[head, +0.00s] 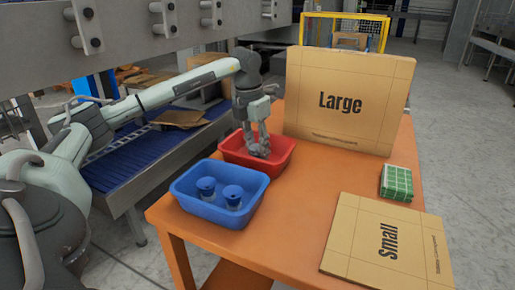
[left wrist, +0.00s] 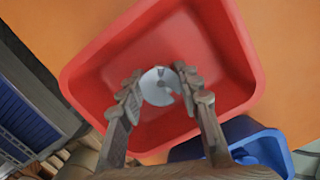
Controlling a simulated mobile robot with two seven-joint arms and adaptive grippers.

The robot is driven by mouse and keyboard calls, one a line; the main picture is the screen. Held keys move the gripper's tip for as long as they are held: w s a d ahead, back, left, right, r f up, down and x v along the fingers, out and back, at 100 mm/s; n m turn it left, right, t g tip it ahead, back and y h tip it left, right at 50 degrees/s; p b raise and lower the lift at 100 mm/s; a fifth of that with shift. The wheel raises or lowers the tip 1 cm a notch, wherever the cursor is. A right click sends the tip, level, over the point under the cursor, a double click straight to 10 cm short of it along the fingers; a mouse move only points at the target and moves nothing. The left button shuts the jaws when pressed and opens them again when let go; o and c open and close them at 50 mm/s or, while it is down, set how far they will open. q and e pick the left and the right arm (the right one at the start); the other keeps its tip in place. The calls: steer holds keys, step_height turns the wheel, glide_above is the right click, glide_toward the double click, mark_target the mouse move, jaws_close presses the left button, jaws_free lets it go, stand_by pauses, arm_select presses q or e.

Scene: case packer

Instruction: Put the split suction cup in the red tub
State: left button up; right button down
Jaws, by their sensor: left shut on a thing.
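The red tub (head: 284,160) stands on the orange table behind the blue tub. My left gripper (head: 258,150) points down into it. In the left wrist view my left gripper (left wrist: 160,84) is shut on the split suction cup (left wrist: 157,90), a pale grey disc with a notch at its lower right edge. The cup is inside the outline of the red tub (left wrist: 92,70); I cannot tell whether it touches the floor. In the head view the fingers mostly hide the cup. My right gripper is not in view.
The blue tub (head: 190,204) in front holds two blue-topped cups (head: 232,192). A large carton sheet (head: 340,75) stands at the back; a small one (head: 385,245) lies front right. A green-and-white block (head: 397,182) lies at the right. The orange table (head: 300,215) is clear between them.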

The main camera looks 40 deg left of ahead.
mark_target(252, 149)
arm_select(q)
steer(key=shift+f, duration=0.1)
steer(key=o, duration=1)
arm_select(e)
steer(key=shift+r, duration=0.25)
arm_select(q)
steer(key=shift+r, duration=0.6)
step_height(252, 149, up, 11)
steer(key=s, duration=0.1)
steer(key=shift+s+p, duration=0.4)
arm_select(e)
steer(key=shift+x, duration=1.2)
